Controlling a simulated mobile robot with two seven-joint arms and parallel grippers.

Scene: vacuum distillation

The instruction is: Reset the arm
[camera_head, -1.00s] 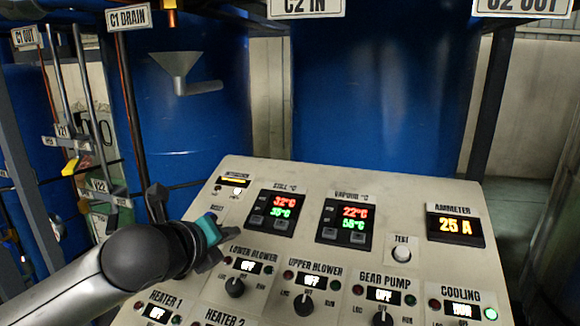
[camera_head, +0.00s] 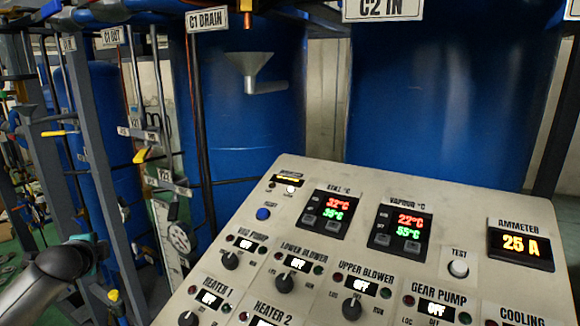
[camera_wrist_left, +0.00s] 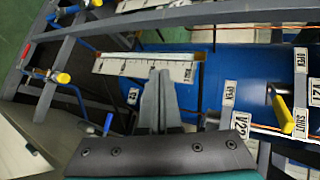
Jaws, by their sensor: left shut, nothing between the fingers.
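My left arm (camera_head: 45,285) comes in at the lower left of the head view, left of the control panel (camera_head: 270,205) and apart from it. Its gripper end is small and partly hidden there. In the left wrist view my left gripper (camera_wrist_left: 156,88) shows its fingers together, with nothing between them. They point toward a white ruled scale strip (camera_wrist_left: 150,68) and a blue vessel (camera_wrist_left: 215,75). On the panel, a blue button (camera_head: 263,214) and the knob under the vac pump label (camera_head: 230,260) are uncovered. My right gripper is not in view.
Frame posts and valves with yellow handles (camera_head: 141,155) stand close to my left arm. In the wrist view a yellow valve handle (camera_wrist_left: 283,114) is at the right and a blue one (camera_wrist_left: 108,123) at the left. Large blue tanks (camera_head: 440,100) stand behind the panel.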

